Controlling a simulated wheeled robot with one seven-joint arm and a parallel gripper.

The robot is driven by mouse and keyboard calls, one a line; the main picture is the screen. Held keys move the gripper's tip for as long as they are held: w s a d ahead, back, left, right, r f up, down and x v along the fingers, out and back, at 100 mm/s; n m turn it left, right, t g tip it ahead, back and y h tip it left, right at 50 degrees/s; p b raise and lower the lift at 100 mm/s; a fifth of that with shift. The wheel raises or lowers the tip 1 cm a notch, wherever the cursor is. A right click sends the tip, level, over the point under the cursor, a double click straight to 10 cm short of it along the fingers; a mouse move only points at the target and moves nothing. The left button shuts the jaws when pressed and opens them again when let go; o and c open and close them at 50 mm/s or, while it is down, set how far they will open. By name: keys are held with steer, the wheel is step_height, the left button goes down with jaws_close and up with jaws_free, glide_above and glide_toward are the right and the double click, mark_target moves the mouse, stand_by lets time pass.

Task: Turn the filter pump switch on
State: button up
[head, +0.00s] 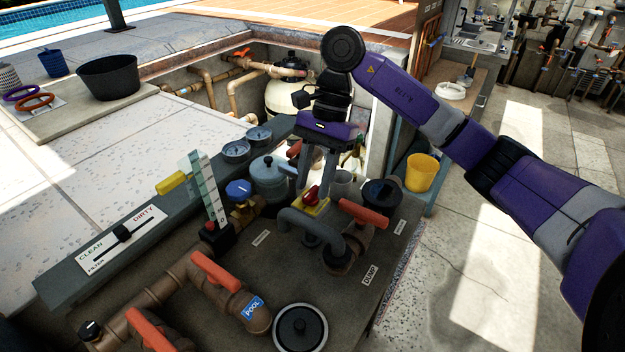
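A red rotary knob (311,194) sits on a small yellow plate (317,209) among the pipes on the grey pump bench. It looks like the filter pump switch, but I can read no label on it. My gripper (316,184) points down with its two grey fingers apart, a gap showing between them. The fingertips are at or just above the red knob. I cannot tell whether they touch it. The knob's far side is partly hidden by the fingers, and its exact setting is unclear.
A grey curved pipe (325,230) and orange valve handles (364,214) crowd the knob. A blue-capped valve (239,190) and an upright colour strip (209,190) stand left. A CLEAN/DIRTY slider panel (122,239) is further left. A yellow bucket (422,172) is at right.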

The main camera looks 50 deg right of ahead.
steer(key=shift+a+f, duration=0.15)
steer(key=shift+f, duration=0.3)
steer(key=shift+c, duration=0.5)
jaws_close()
